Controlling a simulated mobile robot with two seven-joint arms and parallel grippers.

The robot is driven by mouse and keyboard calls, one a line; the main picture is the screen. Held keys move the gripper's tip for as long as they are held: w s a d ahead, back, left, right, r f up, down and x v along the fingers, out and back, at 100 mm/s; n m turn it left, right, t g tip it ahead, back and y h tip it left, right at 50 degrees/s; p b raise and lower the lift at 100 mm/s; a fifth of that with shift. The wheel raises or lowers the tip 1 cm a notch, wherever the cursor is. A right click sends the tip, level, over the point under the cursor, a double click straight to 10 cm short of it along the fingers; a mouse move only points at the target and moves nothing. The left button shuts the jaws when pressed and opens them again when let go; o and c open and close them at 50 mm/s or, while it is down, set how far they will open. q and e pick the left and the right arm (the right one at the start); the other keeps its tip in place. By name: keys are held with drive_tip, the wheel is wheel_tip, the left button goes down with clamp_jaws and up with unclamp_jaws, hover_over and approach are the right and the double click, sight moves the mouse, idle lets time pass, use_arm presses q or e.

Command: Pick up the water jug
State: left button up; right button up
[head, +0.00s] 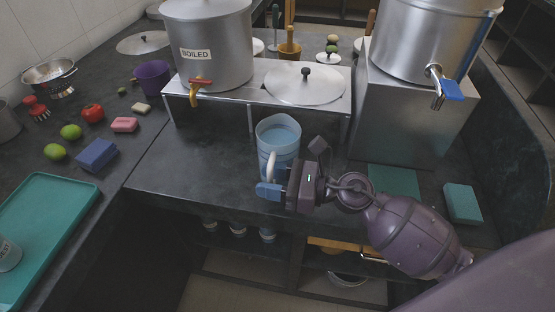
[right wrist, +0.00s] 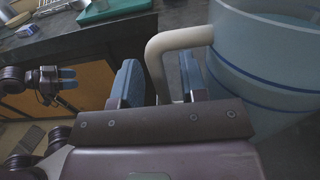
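The water jug (head: 278,137) is light blue with a pale handle (head: 271,166) and stands upright on the dark counter, in front of the steel shelf. My right gripper (head: 272,188) is at the handle, on the jug's near side. In the right wrist view the jug (right wrist: 265,65) fills the right side. The handle (right wrist: 170,42) passes between the two blue fingers of my right gripper (right wrist: 160,85), which is open with gaps visible beside the handle. My left gripper (right wrist: 67,79) shows small at the left of that view, away from the jug; its opening is too small to judge.
A steel shelf (head: 305,108) with a large pot (head: 210,50) and a lid (head: 304,84) stands behind the jug. A steel canister with a tap (head: 415,45) is on a block at right. A green tray (head: 40,215) lies at left. The counter left of the jug is clear.

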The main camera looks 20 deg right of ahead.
clamp_jaws()
drive_tip(key=shift+r, duration=0.1)
idle(1.1)
